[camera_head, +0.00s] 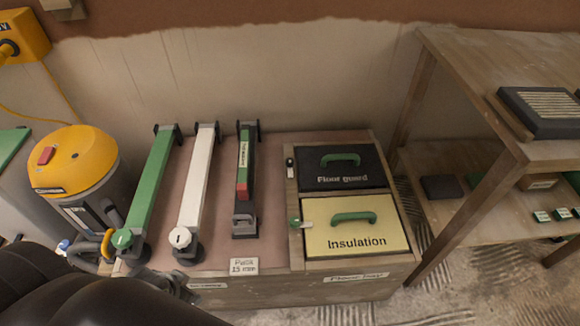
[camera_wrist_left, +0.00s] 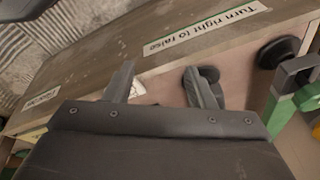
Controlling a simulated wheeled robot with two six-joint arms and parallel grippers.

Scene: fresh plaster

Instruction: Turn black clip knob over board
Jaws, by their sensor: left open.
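In the head view, a small black clip knob (camera_head: 290,164) with a pale tip sits on the wooden rim left of the black "Floor guard" board (camera_head: 365,178). The board has a green handle and lies in the crate's rear compartment. My left gripper (camera_head: 178,288) is low at the crate's front left edge, well apart from that clip and partly hidden by my black arm. In the left wrist view the gripper (camera_wrist_left: 160,84) is open and empty, beside a wooden face. A dark round knob (camera_wrist_left: 209,74) shows behind one finger. My right gripper is not in view.
A green-knob clip (camera_head: 295,223) sits beside the yellow "Insulation" board (camera_head: 335,236). Green (camera_head: 152,185), white (camera_head: 195,190) and black (camera_head: 246,205) bars lie left of the boards. A yellow vacuum (camera_head: 80,165) stands left; a wooden shelf (camera_head: 470,75) stands right.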

